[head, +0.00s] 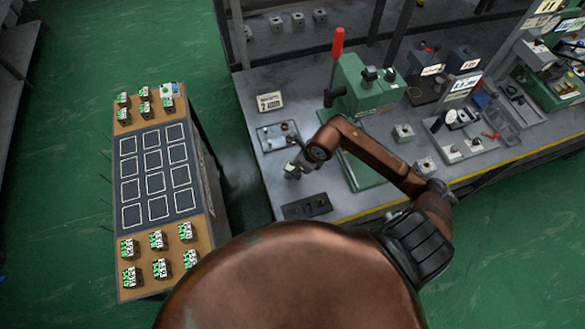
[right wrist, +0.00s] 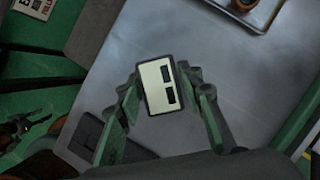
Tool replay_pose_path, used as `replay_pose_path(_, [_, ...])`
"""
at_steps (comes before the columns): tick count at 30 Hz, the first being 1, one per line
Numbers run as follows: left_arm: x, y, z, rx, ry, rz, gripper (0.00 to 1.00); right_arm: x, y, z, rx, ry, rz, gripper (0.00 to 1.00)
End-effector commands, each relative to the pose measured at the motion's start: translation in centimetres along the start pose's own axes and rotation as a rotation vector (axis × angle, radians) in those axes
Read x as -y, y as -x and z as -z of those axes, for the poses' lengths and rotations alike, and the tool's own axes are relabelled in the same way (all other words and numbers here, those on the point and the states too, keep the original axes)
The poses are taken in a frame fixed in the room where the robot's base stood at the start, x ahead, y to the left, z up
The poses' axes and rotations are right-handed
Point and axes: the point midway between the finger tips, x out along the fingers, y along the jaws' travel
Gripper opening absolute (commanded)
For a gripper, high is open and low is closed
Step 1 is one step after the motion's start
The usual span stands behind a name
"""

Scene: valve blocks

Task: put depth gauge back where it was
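In the head view my right gripper (head: 296,170) is over the bench's left part, between a grey tray (head: 265,138) and a black holder (head: 318,207). The gauge is too small there to make out clearly. The black holder also shows in the right wrist view (right wrist: 82,136). My left gripper is not in view.
A green press (head: 362,92) with a red lever stands just behind my right arm. A small sign (head: 269,102) stands beyond the grey tray. Valve blocks (head: 157,239) sit on a separate table at left. Blocks and tools fill the bench's right side.

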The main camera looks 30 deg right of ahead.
Motion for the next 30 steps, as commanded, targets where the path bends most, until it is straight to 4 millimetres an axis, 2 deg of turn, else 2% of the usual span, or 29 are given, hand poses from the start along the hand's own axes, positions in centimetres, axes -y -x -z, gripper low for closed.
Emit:
replay_pose_path(4, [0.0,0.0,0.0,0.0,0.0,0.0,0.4,0.0,0.0,0.0,0.0,0.0,0.0,0.46])
replay_pose_path(12, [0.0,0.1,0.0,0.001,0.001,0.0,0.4,0.0,0.1,0.0,0.0,0.0,0.0,0.46])
replay_pose_path(16, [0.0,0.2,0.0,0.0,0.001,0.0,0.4,0.1,0.8,-0.1,0.001,0.001,0.002,0.46])
replay_pose_path(20, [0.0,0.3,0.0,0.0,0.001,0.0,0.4,0.1,2.9,-0.1,-0.001,0.004,0.004,0.46])
replay_pose_path(30, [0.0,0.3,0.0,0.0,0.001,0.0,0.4,0.1,9.8,-0.1,0.0,0.003,0.004,0.46])
